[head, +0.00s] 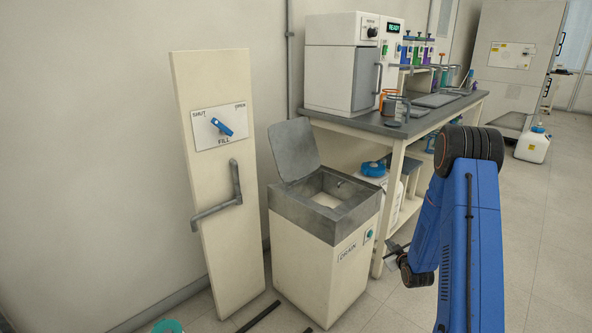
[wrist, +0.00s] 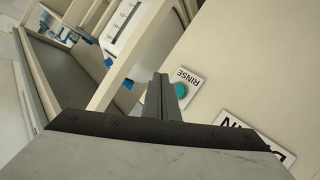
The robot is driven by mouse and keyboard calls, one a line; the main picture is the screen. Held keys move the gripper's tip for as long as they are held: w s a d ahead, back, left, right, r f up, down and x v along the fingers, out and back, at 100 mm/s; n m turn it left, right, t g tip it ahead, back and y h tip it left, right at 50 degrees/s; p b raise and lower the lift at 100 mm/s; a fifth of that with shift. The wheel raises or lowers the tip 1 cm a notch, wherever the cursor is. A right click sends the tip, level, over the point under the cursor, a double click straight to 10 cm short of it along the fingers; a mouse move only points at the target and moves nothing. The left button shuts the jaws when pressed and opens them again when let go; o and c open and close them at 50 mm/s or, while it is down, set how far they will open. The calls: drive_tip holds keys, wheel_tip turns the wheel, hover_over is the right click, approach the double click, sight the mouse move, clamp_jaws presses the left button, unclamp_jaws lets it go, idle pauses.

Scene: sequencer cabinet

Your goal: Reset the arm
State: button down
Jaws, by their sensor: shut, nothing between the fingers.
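My blue arm shows on the right in the head view, bent downward. My gripper (head: 393,252) is low beside the bench leg, to the right of the cream cabinet with the open lid (head: 345,262). In the wrist view my gripper (wrist: 163,78) is shut, with nothing between the fingers. Its tips show just left of a teal round button (wrist: 180,90) on a plate marked RINSE. The button also shows on the cabinet's front in the head view (head: 369,235). I cannot tell whether the fingers touch the panel.
A bench (head: 398,128) carries a white machine reading READY (head: 340,62) and several bottles and cups. A tall panel with a blue FILL knob (head: 222,127) stands left. A white jug (head: 533,145) stands on the floor. Open floor lies at the right.

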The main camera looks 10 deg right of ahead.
drive_tip(key=s+a+r+m+g, duration=0.15)
drive_tip(key=s+a+r, duration=0.25)
drive_tip(key=r, duration=0.4)
drive_tip(key=s+a+r+g, duration=0.2)
drive_tip(key=s+a+r, duration=0.1)
drive_tip(key=s+r, duration=0.3)
drive_tip(key=s+a+r+m+g, duration=0.1)
drive_tip(key=s+a+r, duration=0.25)
drive_tip(key=r, duration=0.55)
drive_tip(key=s+a+r+g, duration=0.1)
drive_tip(key=s+a, duration=0.3)
drive_tip(key=s, duration=0.8)
drive_tip(key=s+a+r+m+g, duration=0.1)
drive_tip(key=s+a+r, duration=0.3)
drive_tip(key=s, duration=0.8)
drive_tip(key=s+a+r+m+g+y, duration=0.1)
drive_tip(key=s+a+r+g, duration=0.2)
drive_tip(key=s, duration=0.9)
drive_tip(key=shift+s+a+r, duration=0.15)
drive_tip(key=shift+s+a, duration=0.2)
drive_tip(key=shift+a, duration=0.1)
